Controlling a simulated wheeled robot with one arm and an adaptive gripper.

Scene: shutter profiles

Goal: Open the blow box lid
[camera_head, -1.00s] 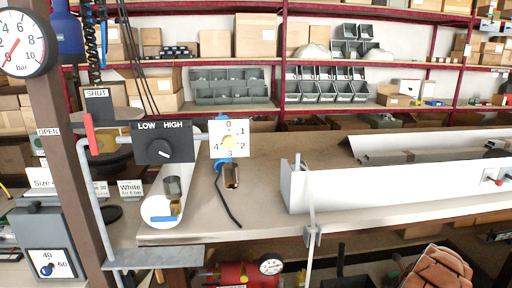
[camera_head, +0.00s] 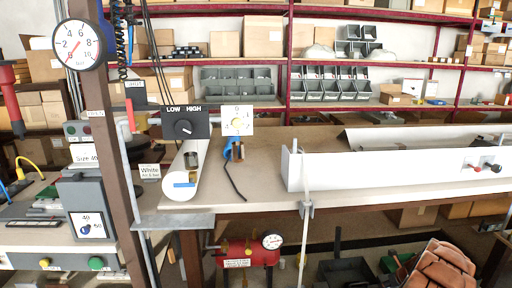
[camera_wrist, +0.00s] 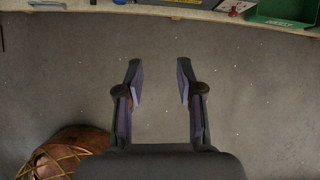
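A long white box (camera_head: 400,172) lies on the workbench at the right in the head view, with a red and a black knob at its right end. It looks like the blow box, but no label shows this. A long white panel (camera_head: 430,134) stands behind it; I cannot tell whether that is its lid. My gripper (camera_wrist: 159,72) shows only in the wrist view. Its two fingers are wide apart, with nothing between them, above bare grey floor. It is well away from the white box, which the wrist view does not clearly show.
A bench edge (camera_wrist: 200,16) with a green bin (camera_wrist: 285,12) crosses the wrist view's top. A brown round object (camera_wrist: 68,150) is at its lower left. In the head view, a post with a gauge (camera_head: 78,44) stands left, and a red tank (camera_head: 248,252) sits below the bench.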

